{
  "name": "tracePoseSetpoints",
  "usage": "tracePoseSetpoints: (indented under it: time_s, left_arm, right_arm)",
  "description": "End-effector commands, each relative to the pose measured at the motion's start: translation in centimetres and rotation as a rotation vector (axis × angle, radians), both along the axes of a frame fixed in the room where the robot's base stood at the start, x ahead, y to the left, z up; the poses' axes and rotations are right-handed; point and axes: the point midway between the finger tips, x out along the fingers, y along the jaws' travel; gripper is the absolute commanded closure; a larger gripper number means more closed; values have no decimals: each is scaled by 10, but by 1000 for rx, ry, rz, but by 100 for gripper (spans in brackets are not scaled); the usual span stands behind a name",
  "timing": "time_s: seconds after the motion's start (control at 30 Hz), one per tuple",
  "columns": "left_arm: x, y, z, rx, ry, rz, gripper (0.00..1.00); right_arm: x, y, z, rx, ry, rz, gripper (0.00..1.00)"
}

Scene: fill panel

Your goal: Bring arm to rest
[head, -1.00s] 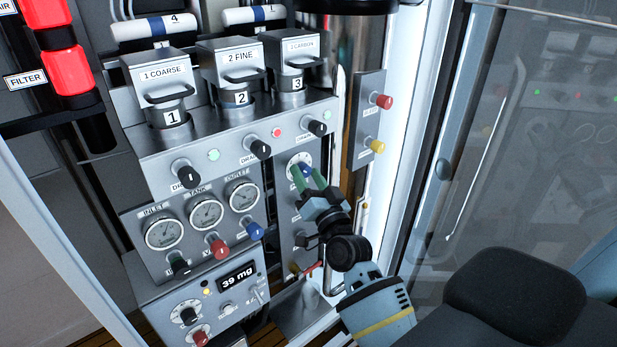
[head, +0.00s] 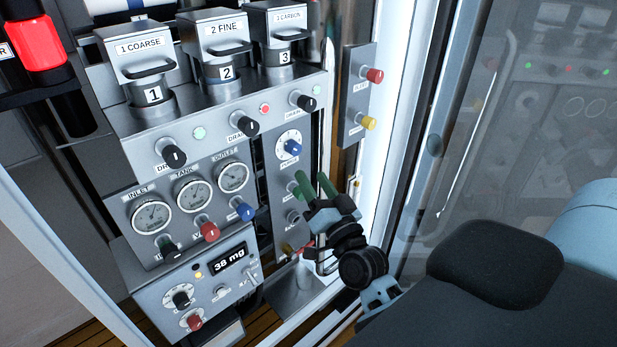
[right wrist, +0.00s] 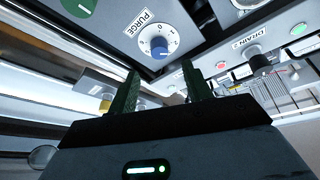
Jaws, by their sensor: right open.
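My right gripper (head: 315,188) is open and empty, with green fingers, in front of the lower right column of the panel. In the right wrist view its two fingers (right wrist: 160,92) stand apart with nothing between them. The blue purge knob (head: 292,147) on its white dial is above the gripper and apart from it. That purge knob also shows in the right wrist view (right wrist: 158,46), beyond the fingertips. My left gripper is not in view.
The panel carries three filter housings, gauges (head: 194,194), drain knobs (head: 247,126) and a display reading 36 mg (head: 230,259). A side plate with a red knob (head: 374,76) and yellow knob (head: 368,122) stands right of it. A glass door (head: 520,130) is at the right.

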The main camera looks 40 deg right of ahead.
Motion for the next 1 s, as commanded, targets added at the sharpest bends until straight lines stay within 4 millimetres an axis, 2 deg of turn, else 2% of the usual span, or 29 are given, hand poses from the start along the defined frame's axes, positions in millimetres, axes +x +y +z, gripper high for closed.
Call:
tracePoseSetpoints:
  time_s: [0.27,0.37,0.47,0.57,0.6,0.67,0.8,0.9,1.0]
  left_arm:
    - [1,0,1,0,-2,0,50]
    - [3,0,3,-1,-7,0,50]
    - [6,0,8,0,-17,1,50]
    - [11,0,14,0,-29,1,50]
    - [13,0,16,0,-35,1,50]
    - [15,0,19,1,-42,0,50]
    - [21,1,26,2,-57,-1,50]
    - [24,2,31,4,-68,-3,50]
    - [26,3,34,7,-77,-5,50]
  right_arm:
    - [0,1,-2,-3,7,2,50]
    - [-6,8,-19,-26,58,17,50]
    - [-21,24,-55,-85,171,52,50]
    - [-48,46,-105,-166,327,105,50]
    - [-63,55,-126,-200,392,129,50]
    - [-86,67,-155,-247,486,165,50]
    - [-150,93,-216,-355,694,255,50]
    - [-199,108,-251,-424,826,319,50]
    - [-245,119,-276,-482,933,376,50]
